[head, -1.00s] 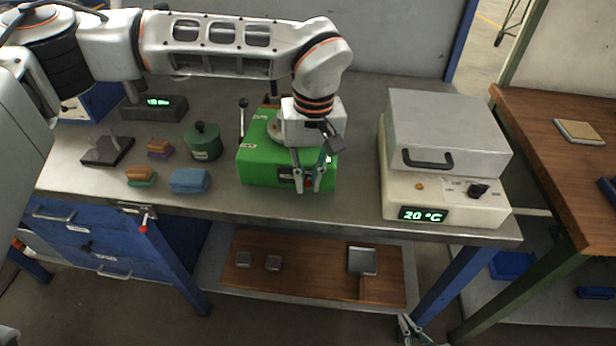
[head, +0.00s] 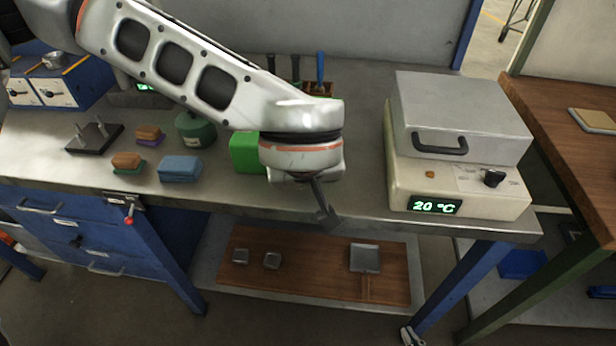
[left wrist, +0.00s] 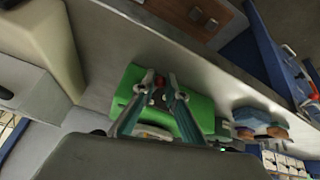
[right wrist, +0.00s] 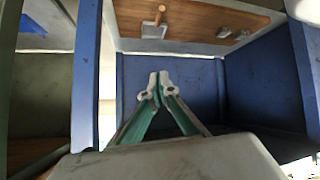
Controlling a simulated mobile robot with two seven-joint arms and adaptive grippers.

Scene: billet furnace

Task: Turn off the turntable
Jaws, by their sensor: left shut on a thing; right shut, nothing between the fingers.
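The turntable is a green box (head: 245,152) on the steel bench; in the head view my left arm hides most of it. In the left wrist view its green body (left wrist: 200,108) lies behind the fingers of my left gripper (left wrist: 161,82). A small red knob (left wrist: 160,83) sits between those fingertips at the box's front, and the gripper is shut on it.
A beige heater (head: 475,200) reading 20 °C stands right of the turntable. Left of it are a green canister (head: 195,130), a blue block (head: 180,169), small stacked blocks and a dark pegged stand (head: 94,138). The lower shelf holds a wooden board (head: 315,270). Bench front between canister and heater is partly free.

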